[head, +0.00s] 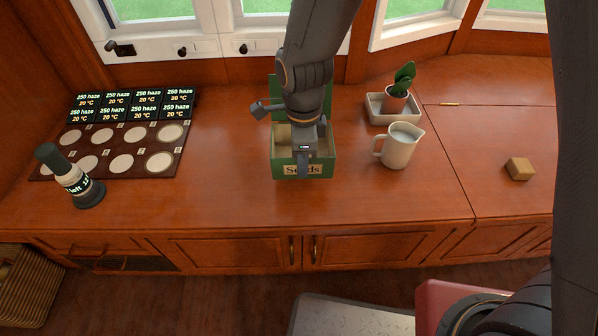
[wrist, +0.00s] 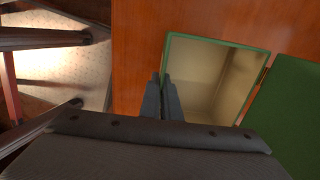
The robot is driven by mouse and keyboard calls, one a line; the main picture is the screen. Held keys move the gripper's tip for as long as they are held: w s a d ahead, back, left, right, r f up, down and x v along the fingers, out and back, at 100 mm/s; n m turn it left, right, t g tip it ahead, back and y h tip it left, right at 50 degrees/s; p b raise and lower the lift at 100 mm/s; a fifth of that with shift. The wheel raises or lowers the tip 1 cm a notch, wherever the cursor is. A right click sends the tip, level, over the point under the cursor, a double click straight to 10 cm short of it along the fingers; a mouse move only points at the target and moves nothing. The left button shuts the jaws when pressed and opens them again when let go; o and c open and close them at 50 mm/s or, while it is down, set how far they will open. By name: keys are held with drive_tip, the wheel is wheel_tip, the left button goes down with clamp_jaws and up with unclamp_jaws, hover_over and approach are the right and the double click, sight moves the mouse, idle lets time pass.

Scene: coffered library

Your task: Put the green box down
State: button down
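The green box (head: 319,170), labelled "Seeds", is upright at the middle of the wooden counter, with its green lid open at the back. Its cream inside looks empty in what shows. My gripper (head: 302,165) reaches down over it to the front wall. In the wrist view, my gripper's dark fingers (wrist: 163,97) are close together on either side of that wall of the box (wrist: 218,42), one outside and one inside. The lid (wrist: 288,115) lies to the right there. I cannot tell whether the box's bottom touches the counter or is just above it.
A white jug (head: 398,149) and a potted plant (head: 397,98) in a white tray (head: 376,108) stand right of the box. A wooden block (head: 519,168) is farther right. A dark mat with pale discs (head: 110,158) and a dark-topped bottle (head: 75,180) are left. Counter between is clear.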

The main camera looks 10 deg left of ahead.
drive_tip(key=shift+f+b, duration=0.35)
drive_tip(key=shift+f, duration=2.05)
drive_tip(key=shift+f, duration=0.15)
drive_tip(key=c, duration=2)
unclamp_jaws()
wheel_tip(320, 180, up, 12)
drive_tip(key=shift+r+p, duration=0.2)
drive_tip(key=shift+p, duration=0.85)
drive_tip(key=s+d+r+n, duration=0.3)
drive_tip(key=d+n, duration=0.2)
drive_tip(key=d, duration=0.2)
drive_tip(key=s+d+r+n, duration=0.3)
drive_tip(key=d+r+n, duration=0.1)
drive_tip(key=d+n, duration=0.2)
drive_tip(key=s+d+r+n, duration=0.3)
drive_tip(key=d+n, duration=0.3)
drive_tip(key=d, duration=0.2)
drive_tip(key=shift+d+r+y, duration=0.3)
drive_tip(key=shift+r, duration=0.4)
